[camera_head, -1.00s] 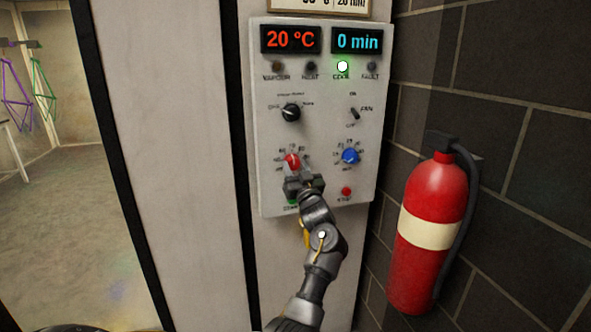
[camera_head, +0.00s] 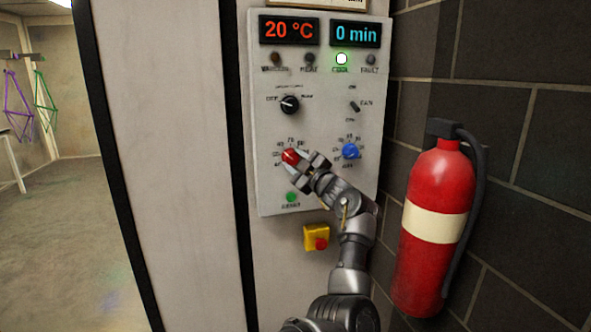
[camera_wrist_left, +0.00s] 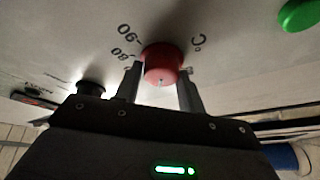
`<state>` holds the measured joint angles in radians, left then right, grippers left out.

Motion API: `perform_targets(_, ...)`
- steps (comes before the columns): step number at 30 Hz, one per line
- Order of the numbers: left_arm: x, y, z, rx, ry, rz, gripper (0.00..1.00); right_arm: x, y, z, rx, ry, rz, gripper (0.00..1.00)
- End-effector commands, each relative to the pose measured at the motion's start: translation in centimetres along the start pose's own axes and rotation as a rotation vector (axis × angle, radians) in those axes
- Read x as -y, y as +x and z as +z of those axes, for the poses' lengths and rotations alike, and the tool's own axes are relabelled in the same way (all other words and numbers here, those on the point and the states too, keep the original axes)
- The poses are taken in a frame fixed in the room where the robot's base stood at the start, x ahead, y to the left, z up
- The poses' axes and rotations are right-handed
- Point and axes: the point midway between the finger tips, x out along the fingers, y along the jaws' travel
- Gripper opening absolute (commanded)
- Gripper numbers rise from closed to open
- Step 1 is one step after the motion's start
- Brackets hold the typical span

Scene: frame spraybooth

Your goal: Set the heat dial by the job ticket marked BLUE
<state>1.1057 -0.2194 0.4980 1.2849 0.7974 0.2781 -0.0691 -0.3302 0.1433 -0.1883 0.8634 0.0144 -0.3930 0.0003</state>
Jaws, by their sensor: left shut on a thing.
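The red heat dial (camera_head: 290,156) sits low on the left of the control panel, with a printed scale around it. My left gripper (camera_head: 300,167) is shut on this dial, reaching it from the lower right. In the left wrist view the red dial (camera_wrist_left: 162,63) stands between the two fingers (camera_wrist_left: 161,88), with 80, 90 and °C printed beside it. The dial's pointer mark is not clear. The displays (camera_head: 290,31) read 20 °C and 0 min. The job ticket (camera_head: 318,2) is cut off at the top edge and cannot be read. My right gripper is not in view.
A blue dial (camera_head: 350,151) is right of the red one. A black selector (camera_head: 289,104) and a fan switch (camera_head: 355,107) are above. A green button (camera_head: 291,197) and a yellow box with a red button (camera_head: 317,238) are below. A fire extinguisher (camera_head: 432,225) stands right.

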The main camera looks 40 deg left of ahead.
Motion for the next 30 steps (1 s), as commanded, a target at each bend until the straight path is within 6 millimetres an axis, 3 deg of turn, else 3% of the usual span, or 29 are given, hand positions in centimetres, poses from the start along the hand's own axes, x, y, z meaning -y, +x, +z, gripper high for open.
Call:
perform_targets(12, -0.1, 0.0, 0.1, 0.029, -0.311, -0.134, 0.17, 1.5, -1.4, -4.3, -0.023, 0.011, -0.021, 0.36)
perform_targets(30, -0.2, 0.0, 0.0, 0.042, -0.474, -0.199, 0.16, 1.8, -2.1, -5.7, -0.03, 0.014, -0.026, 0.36)
